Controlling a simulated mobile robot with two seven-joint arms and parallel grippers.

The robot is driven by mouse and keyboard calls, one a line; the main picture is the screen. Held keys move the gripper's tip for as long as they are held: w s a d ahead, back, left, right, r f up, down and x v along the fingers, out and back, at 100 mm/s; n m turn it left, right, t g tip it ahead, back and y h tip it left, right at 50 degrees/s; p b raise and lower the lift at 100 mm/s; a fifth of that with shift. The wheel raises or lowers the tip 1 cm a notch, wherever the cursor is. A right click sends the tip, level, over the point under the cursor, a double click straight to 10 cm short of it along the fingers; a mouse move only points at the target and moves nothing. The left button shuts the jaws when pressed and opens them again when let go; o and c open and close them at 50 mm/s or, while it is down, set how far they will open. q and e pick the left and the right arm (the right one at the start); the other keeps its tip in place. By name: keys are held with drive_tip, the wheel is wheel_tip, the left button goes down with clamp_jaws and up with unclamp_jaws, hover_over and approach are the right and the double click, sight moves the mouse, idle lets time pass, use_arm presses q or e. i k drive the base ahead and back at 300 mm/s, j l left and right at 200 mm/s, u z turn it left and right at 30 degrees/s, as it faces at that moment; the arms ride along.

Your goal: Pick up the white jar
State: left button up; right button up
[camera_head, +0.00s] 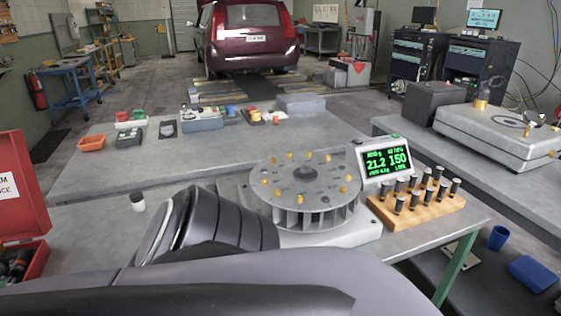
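A small white jar (138,202) with a dark top stands upright on the grey table at the left, beside my dark arm links. It looks whole and nothing touches it. A large grey and black arm of mine crosses the bottom of the view, and its ribbed dark part rises just right of the jar. No fingertips of either gripper show in the head view. I cannot tell which arm this is.
A red open case (22,190) stands at the left edge. A finned rotor (305,200) with yellow pegs, a green-lit display (388,160) and a wooden rack (416,206) of dark cylinders are to the right. An orange tray (91,143) lies farther back. Table around the jar is clear.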

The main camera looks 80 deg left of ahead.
sight(137, 199)
drive_tip(key=u, duration=1.25)
